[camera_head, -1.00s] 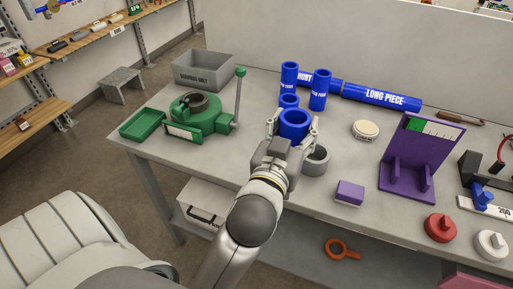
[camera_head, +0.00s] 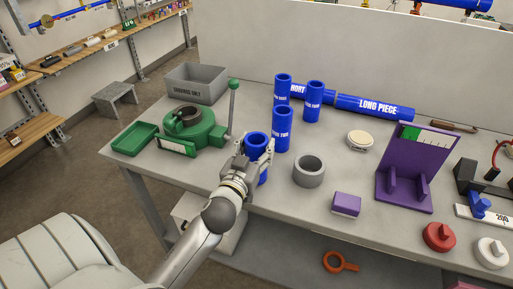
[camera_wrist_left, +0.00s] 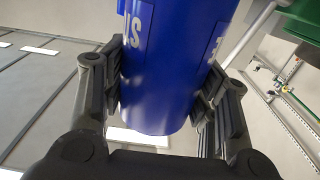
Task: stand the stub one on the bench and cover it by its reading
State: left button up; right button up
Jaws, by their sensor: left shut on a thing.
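My left gripper (camera_head: 258,157) is shut around an upright blue stub (camera_head: 257,143) near the bench's front edge. In the left wrist view the stub (camera_wrist_left: 170,70) sits between both fingers, with white letters partly in view; its name is not readable. I cannot tell whether its foot touches the bench (camera_head: 235,262). Three other blue stubs stand behind it: one close by (camera_head: 283,130), one at the back (camera_head: 283,90) and one to its right (camera_head: 314,103). A red cap (camera_head: 439,236), a white cap (camera_head: 491,250) and a cream disc (camera_head: 361,140) lie to the right. My right gripper is out of view.
A green clamp device (camera_head: 205,135) with an upright lever, a green tray (camera_head: 135,138) and a grey bin (camera_head: 197,84) are at left. A grey ring (camera_head: 309,171), purple block (camera_head: 346,204) and purple gauge stand (camera_head: 410,165) are right. A long blue pipe (camera_head: 375,107) lies behind.

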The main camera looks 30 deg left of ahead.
pick_arm(q)
jog(key=shift+d+f, duration=0.1)
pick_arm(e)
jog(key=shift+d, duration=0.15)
pick_arm(q)
jog(key=shift+f, duration=0.1)
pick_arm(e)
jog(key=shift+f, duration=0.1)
pick_arm(q)
jog(key=shift+f, duration=0.15)
jog(key=o, duration=1.1)
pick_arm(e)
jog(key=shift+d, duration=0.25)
pick_arm(q)
jog(key=shift+o, duration=0.2)
jog(key=shift+r, duration=0.2)
jog(key=b+v, duration=0.3)
jog(key=v, duration=0.9)
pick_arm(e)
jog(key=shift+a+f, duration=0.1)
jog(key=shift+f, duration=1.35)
